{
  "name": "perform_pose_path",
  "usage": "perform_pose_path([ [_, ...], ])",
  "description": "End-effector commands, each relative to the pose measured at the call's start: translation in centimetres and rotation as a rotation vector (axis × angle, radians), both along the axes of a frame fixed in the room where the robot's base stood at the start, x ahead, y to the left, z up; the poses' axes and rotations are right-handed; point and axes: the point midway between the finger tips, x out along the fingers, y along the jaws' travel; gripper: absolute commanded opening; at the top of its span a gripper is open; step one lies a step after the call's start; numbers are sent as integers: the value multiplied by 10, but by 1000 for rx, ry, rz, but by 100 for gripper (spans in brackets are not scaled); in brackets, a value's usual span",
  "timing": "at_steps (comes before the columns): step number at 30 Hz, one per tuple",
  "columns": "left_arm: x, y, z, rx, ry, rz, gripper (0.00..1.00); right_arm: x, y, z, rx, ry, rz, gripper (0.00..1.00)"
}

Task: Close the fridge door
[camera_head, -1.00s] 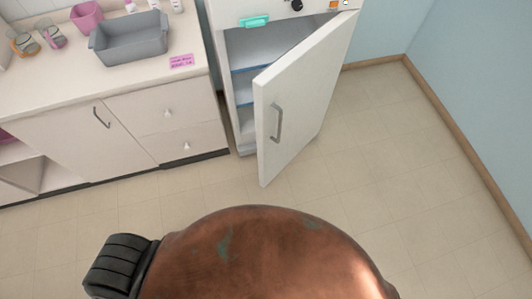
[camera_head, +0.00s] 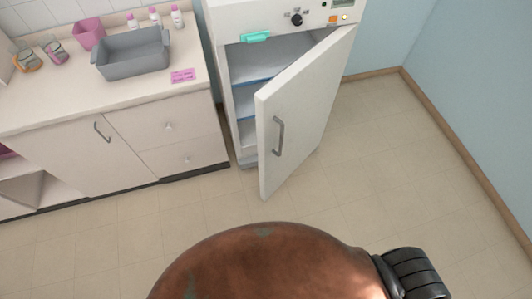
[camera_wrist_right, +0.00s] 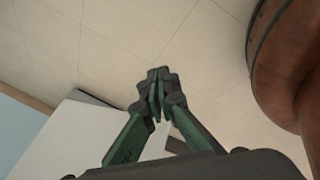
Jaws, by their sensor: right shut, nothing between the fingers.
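The white fridge (camera_head: 222,65) stands against the back wall, right of the counter. Its door (camera_head: 300,115) hangs open, swung out toward me, hinged on the right side, with a grey handle (camera_head: 279,136) on its outer face. Blue-edged shelves show inside the gap. In the right wrist view my right gripper (camera_wrist_right: 158,92) is shut and empty above the tiled floor. A pale flat surface lies behind it there; I cannot tell what it is. My left gripper is not in view.
A counter (camera_head: 60,95) with drawers stands left of the fridge, holding a grey tub (camera_head: 130,62), a pink container (camera_head: 90,34), and small bottles. A blue wall (camera_head: 480,90) is at the right. The floor (camera_head: 370,170) before the door is clear.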

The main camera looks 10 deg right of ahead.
Motion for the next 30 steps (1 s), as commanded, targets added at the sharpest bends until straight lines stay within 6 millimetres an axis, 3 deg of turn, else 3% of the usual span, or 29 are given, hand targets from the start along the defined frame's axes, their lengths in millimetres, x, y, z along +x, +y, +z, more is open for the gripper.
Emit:
perform_pose_path([
  [1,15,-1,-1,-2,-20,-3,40,47,-4,25,-76,-109,162,0],
  [3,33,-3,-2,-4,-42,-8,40,104,-4,66,-212,-258,405,0],
  [5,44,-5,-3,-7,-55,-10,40,149,0,106,-350,-384,601,0],
  [6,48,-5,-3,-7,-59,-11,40,175,6,134,-451,-468,727,0],
  [9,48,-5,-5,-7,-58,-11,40,229,24,209,-740,-669,1018,0],
  [12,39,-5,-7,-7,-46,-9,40,264,48,284,-1058,-850,1255,0],
  [16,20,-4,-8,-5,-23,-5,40,283,80,363,-1449,-1028,1457,0],
  [18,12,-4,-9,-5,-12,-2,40,285,94,393,-1621,-1093,1520,0],
  [21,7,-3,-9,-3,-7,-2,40,285,108,422,-1798,-1152,1569,0],
  [24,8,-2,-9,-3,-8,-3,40,285,116,436,-1890,-1179,1587,0],
  [30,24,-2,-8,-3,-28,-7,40,302,129,440,-1918,-1188,1590,0],
])
